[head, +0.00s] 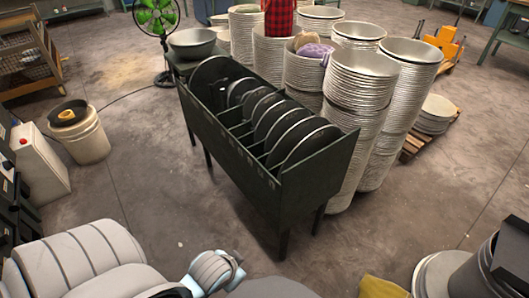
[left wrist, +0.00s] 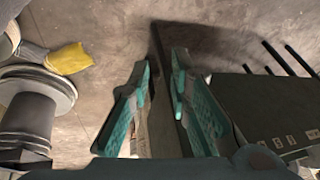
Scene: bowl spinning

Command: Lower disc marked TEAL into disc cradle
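The disc cradle (head: 225,148) is a long dark green slotted trough on legs, with small pale marks along its front. Several dark discs (head: 306,147) stand upright in it, with a wider gap behind the front board at the left. A dark disc (left wrist: 164,75) shows edge-on between the teal fingers of my left gripper (left wrist: 163,68), which look shut on it. A dark rounded shape (head: 272,289), probably this disc, shows at the bottom edge of the head view. Its marking is not readable. The cradle's labelled side (left wrist: 275,142) is right of the gripper. My right gripper is out of view.
Tall stacks of metal bowls (head: 355,105) stand close behind the cradle. A bowl (head: 192,42) rests at its far left end. Grey buckets (head: 440,272) and a yellow cloth (head: 382,288) are at the lower right. The floor in front is clear.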

